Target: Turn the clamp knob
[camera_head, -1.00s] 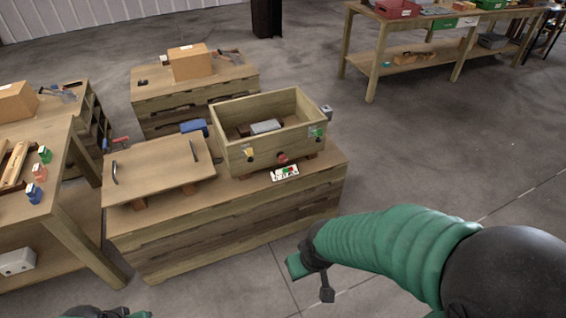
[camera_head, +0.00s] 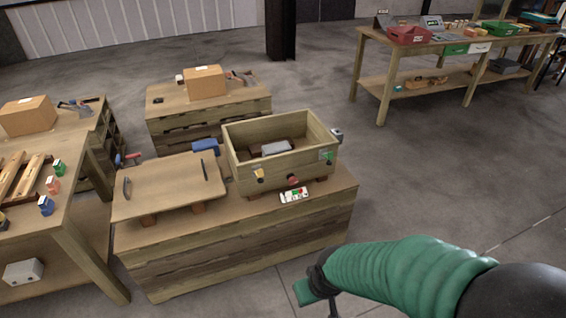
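An open wooden box (camera_head: 243,176) stands on a pallet-like wooden bench. A small red knob-like part (camera_head: 293,180) is on its front wall, between a yellow part (camera_head: 259,175) and a green part (camera_head: 327,157). A clamp with a red handle (camera_head: 130,157) shows beyond the left end of the bench. I cannot tell which part is the clamp knob. My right gripper (camera_head: 320,291), on a green-sleeved arm, is in front of the bench, apart from the box. Its lower part is cut off and its opening is unclear. My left gripper is not in view.
A wooden lid-like board with black handles (camera_head: 170,185) lies left of the box. A white panel with red and green marks (camera_head: 294,195) is at the box's front. A worktable (camera_head: 75,225) stands at left, another table (camera_head: 400,97) at back right. The floor at right is clear.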

